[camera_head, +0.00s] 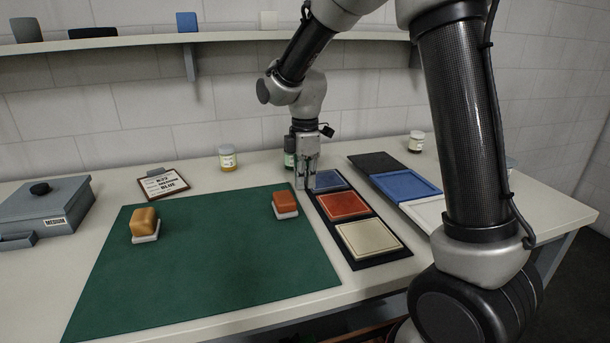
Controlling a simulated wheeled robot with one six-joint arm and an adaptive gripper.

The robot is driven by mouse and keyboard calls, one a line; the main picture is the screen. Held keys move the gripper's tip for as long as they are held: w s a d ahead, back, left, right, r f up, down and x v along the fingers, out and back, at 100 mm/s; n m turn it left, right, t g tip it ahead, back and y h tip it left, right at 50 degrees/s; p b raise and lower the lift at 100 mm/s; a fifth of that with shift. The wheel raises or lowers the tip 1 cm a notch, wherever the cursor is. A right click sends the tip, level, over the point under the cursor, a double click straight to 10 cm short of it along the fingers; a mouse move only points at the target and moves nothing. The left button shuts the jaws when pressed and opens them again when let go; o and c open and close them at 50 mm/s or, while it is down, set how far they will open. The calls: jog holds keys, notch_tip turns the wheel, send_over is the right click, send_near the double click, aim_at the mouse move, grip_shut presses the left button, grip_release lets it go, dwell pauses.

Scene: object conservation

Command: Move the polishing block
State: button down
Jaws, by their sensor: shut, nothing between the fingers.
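Two blocks that could be the polishing block sit on the green mat (210,270). An orange-yellow block (144,219) stands on a pale base at the mat's left, and a red-orange block (285,201) stands on a pale base near its right edge. My gripper (305,186) points down, shut and empty, behind and slightly right of the red-orange block, apart from it. It is by the left edge of the blue pad (329,180) and partly hides it. A red pad (343,206) and a cream pad (367,239) lie in front of the blue one on a dark strip.
A clipboard (163,183) whose card reads "BLUE" lies behind the mat. A grey box (45,208) labelled "MEDIUM" is at left. Jars (227,158) stand at the back. A blue tray (404,185) lies at right. A shelf (130,41) runs above; my arm hides some right side.

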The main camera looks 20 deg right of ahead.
aim_at(229, 221)
notch_tip(229, 221, down, 6)
jog(key=shift+f, duration=0.1)
jog(key=shift+a, duration=0.1)
dwell(0.3)
jog(key=a, duration=2)
jog(key=shift+a, duration=0.1)
